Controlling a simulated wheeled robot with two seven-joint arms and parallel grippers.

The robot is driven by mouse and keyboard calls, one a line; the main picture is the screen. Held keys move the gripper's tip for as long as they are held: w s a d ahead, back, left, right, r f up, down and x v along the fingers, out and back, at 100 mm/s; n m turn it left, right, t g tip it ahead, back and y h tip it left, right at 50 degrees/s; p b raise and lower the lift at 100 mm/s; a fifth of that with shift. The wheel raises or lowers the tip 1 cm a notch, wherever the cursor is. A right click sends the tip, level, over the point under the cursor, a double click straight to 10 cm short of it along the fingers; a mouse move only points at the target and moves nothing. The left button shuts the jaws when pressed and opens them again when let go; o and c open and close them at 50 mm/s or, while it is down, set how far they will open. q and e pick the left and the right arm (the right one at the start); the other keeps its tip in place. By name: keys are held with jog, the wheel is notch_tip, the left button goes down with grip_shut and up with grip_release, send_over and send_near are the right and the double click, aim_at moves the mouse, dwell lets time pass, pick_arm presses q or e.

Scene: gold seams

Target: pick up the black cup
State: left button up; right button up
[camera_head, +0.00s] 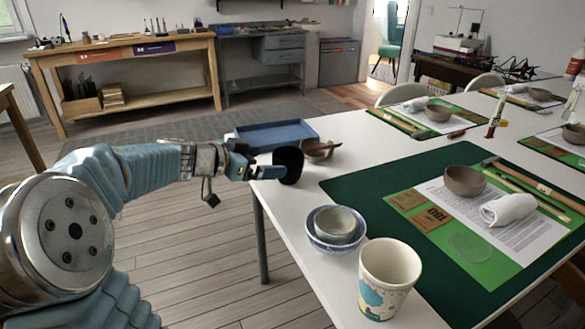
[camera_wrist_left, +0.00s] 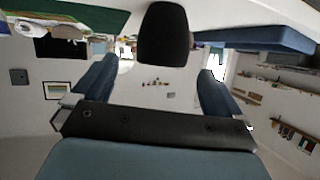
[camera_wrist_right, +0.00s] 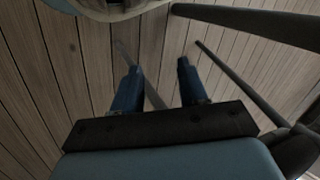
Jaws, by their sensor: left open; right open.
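The black cup (camera_head: 288,165) stands at the left edge of the white table in the head view. My left gripper (camera_head: 250,172) is just left of it, with its fingers pointing at the cup. In the left wrist view the black cup (camera_wrist_left: 164,35) is ahead, between the lines of the two open fingers (camera_wrist_left: 155,88), and the jaws look empty. Whether a fingertip touches the cup cannot be told. My right gripper (camera_wrist_right: 160,90) is open and empty over the wooden floor in the right wrist view.
A brown bowl (camera_head: 318,150) with a stick stands right behind the cup. A blue tray (camera_head: 277,134) lies behind it; it also shows in the left wrist view (camera_wrist_left: 262,38). Nested bowls (camera_head: 335,228) and a patterned white cup (camera_head: 388,280) stand nearer. A green mat (camera_head: 360,186) lies to the right.

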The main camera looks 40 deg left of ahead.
aim_at(277, 162)
pick_arm(q)
jog(key=x, duration=0.4)
jog(key=shift+w, duration=0.1)
jog(key=b+x, duration=0.1)
jog(key=x, duration=0.3)
jog(key=shift+w+a+f+b, duration=0.15)
jog(key=shift+a+f+b, duration=0.1)
jog(key=shift+b, duration=0.1)
jog(key=shift+w+d+f, duration=0.1)
jog(key=shift+w+d, duration=0.05)
jog(key=shift+w, duration=0.35)
jog(key=c, duration=0.9)
